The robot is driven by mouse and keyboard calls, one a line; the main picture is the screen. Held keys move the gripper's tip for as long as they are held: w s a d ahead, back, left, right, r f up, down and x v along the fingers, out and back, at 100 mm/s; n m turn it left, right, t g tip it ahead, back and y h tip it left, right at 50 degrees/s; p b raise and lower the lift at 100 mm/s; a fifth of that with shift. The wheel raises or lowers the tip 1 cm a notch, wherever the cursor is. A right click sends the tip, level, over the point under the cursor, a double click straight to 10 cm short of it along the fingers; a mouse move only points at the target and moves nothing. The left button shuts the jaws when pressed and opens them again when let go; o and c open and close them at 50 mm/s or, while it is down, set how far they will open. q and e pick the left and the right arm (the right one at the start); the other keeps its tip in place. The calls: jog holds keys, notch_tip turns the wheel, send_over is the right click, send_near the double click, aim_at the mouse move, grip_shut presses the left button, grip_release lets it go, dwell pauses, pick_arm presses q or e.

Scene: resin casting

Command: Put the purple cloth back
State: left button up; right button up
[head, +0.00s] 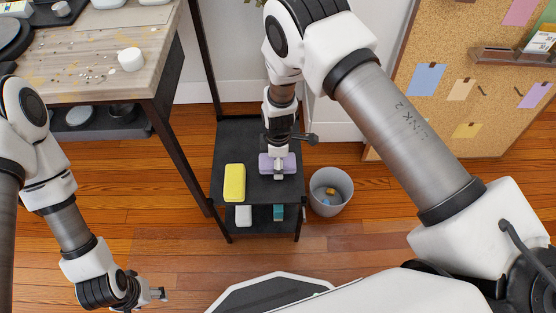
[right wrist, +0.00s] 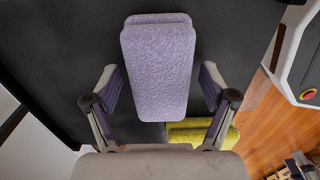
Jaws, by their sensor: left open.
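The purple cloth (head: 265,163) is a folded pad on the black top of a small cart (head: 258,135). In the right wrist view the cloth (right wrist: 160,70) lies lengthwise between my right fingers. My right gripper (head: 279,168) is over the cloth, pointing down. Its fingers (right wrist: 160,88) stand apart on either side of the cloth, with a narrow gap at each side. My left gripper (head: 160,294) is open and empty, low over the floor at the lower left, well away from the cart.
A yellow cloth (head: 234,182) lies on the cart top, left of the purple one. A white item (head: 243,215) and a teal item (head: 279,212) sit on the lower shelf. A grey bin (head: 331,206) stands right of the cart. A workbench (head: 85,80) is at the upper left.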

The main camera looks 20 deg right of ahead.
jog(key=shift+r, duration=0.1)
notch_tip(320, 180, up, 12)
jog(key=p, duration=0.4)
jog(key=s+d+f+m, duration=0.4)
jog(key=s+f, duration=0.1)
jog(key=s, duration=0.3)
jog(key=s+d+f+m, duration=0.4)
jog(key=s+d+m, duration=0.1)
jog(key=s, duration=0.3)
jog(key=s+m, duration=0.6)
jog(key=s, duration=0.5)
notch_tip(320, 180, up, 21)
jog(key=p, duration=2.1)
jog(key=shift+d+f, duration=0.15)
jog(key=shift+d, duration=0.25)
